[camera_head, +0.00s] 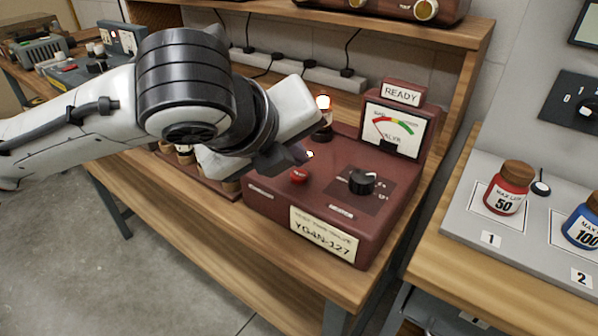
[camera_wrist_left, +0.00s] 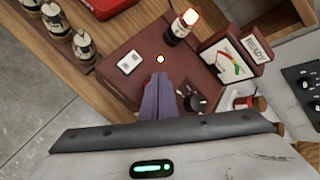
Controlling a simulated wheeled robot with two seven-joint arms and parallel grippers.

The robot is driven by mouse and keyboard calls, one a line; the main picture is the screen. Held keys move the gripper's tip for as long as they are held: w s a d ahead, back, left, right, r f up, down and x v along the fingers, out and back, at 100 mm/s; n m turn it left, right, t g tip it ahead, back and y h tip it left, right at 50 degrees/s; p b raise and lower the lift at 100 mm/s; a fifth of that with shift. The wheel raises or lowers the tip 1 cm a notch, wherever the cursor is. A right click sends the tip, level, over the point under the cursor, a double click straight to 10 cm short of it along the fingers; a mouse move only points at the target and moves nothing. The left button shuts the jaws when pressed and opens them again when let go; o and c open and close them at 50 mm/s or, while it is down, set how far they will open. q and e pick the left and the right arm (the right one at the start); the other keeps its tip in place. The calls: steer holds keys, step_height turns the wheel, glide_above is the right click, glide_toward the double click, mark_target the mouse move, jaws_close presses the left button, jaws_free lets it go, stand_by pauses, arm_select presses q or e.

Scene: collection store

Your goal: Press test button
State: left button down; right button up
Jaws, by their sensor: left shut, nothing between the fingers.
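The dark red valve tester (camera_head: 330,215) stands on a wooden bench. Its red button (camera_head: 300,175) is on the top panel, left of the black knob (camera_head: 362,182). My left gripper (camera_head: 302,153) is shut and empty, with its purple-grey fingertips just behind and above the button in the head view; contact is not visible. In the left wrist view, the shut fingers (camera_wrist_left: 159,80) point over the panel and the button cannot be made out. A glowing valve (camera_head: 323,104) stands upright at the tester's back. The READY sign (camera_head: 402,94) tops the meter (camera_head: 396,130). My right gripper is out of view.
A small lit lamp (camera_head: 310,155) is by the fingertips. A tray with several valves (camera_wrist_left: 62,22) lies left of the tester. At right, a grey board (camera_head: 465,215) holds red (camera_head: 508,188) and blue (camera_head: 583,225) jars. A power strip (camera_head: 300,72) runs behind.

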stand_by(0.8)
arm_select(q)
steer(key=shift+f, duration=0.1)
steer(key=shift+f, duration=0.35)
